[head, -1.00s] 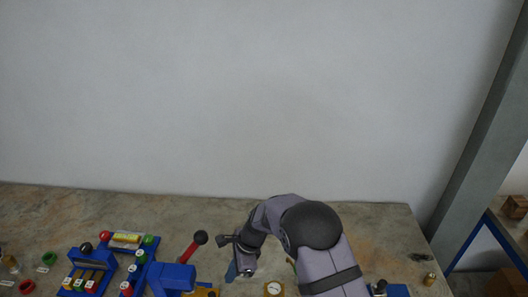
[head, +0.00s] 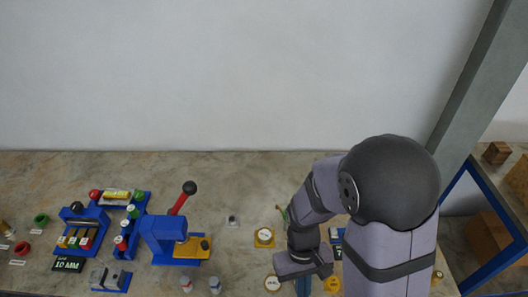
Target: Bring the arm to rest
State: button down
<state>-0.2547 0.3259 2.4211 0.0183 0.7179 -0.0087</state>
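My arm stands at the right of the head view, its large dark rounded joint high above the table and its forearm bent down to the left. My gripper (head: 303,286) hangs at the bottom of the picture, over the front part of the table. Its fingers are small, partly hidden by the wrist and close to the frame's lower edge, so their opening cannot be made out. I see nothing clearly held in it.
A yellow-based gauge (head: 264,237) stands near my wrist. The back strip of the table (head: 240,170) is clear.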

jog(key=w+d+r+m+t+b, duration=0.1)
jog(key=w+d+r+m+t, duration=0.1)
jog(key=d+r, duration=0.3)
jog(key=shift+w+d+r+m+t+y+b, duration=0.15)
jog(key=shift+w+r+m+t+y+b, duration=0.25)
jog(key=shift+t, duration=0.5)
jog(key=c, duration=2.4)
grip_release()
jog(key=shift+w, duration=0.1)
jog(key=shift+c, duration=0.2)
